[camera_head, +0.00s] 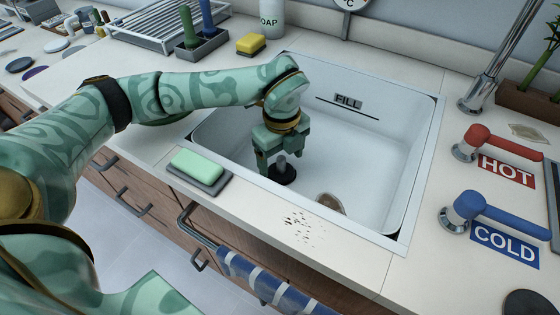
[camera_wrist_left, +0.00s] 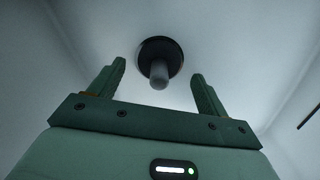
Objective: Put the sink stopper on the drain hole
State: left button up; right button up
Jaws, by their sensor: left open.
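The sink stopper (camera_head: 283,174) is a dark disc with a grey upright knob, lying on the floor of the white sink (camera_head: 375,160). It also shows in the left wrist view (camera_wrist_left: 160,62), ahead of the fingers and between their lines. My left gripper (camera_head: 277,160) reaches down into the sink above the stopper; its fingers are open on either side of the knob, and I see no contact in the left wrist view (camera_wrist_left: 160,85). The drain hole (camera_head: 330,203) is a round brownish spot to the right of the stopper, partly hidden by the sink's front rim. My right gripper is not in view.
A green soap bar (camera_head: 197,166) on a grey tray and dark crumbs (camera_head: 303,228) lie on the front counter. The red hot tap (camera_head: 490,143) and blue cold tap (camera_head: 480,211) stand right of the sink. A yellow sponge (camera_head: 251,44) and soap bottle (camera_head: 271,18) stand behind.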

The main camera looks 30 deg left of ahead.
aim_at(281, 158)
pick_arm(q)
notch_tip(281, 158, up, 10)
jog(key=p, duration=0.3)
jog(key=shift+f+p, duration=0.1)
jog(key=shift+p, duration=0.25)
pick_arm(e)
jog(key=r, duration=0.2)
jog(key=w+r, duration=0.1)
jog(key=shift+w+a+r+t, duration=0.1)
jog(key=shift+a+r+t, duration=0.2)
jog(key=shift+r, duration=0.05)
